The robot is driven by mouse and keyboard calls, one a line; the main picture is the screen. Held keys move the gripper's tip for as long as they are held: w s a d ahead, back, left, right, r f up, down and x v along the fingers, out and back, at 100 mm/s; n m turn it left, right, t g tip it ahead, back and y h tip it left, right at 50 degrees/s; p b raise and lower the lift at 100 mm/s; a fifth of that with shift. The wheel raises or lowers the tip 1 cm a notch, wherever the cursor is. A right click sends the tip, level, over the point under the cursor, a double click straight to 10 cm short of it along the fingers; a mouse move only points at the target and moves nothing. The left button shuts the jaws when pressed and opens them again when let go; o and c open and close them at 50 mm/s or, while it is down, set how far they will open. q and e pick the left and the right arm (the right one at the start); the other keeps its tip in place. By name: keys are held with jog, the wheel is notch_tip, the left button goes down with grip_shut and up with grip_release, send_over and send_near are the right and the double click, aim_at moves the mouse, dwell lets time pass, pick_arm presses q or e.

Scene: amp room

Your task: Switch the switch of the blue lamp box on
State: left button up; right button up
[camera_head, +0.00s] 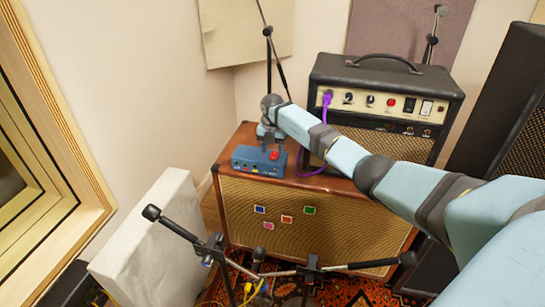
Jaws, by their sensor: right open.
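The blue lamp box (257,164) is a small blue box on the left part of the brown cabinet's top. Its front has several small coloured parts, and a red piece (274,156) shows on its top at the right; whether this is the switch or a lamp is too small to tell. My right arm comes in from the right, and my right gripper (271,145) points down at the box's top, close to the red piece. It is open, and I cannot tell if it touches the box. My left gripper is not in view.
A black amplifier (385,85) with a purple cable (327,98) stands on the wooden cabinet (235,205) behind my arm. Microphone stands (210,245) are in front over a patterned rug. A pale panel (150,245) stands at the left; a dark speaker (520,100) at the right.

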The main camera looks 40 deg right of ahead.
aim_at(272, 159)
notch_tip(272, 159, down, 2)
jog(key=shift+f, duration=0.2)
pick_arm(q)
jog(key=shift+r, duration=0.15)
pick_arm(e)
jog(key=shift+f, duration=0.35)
jog(key=shift+c, duration=0.2)
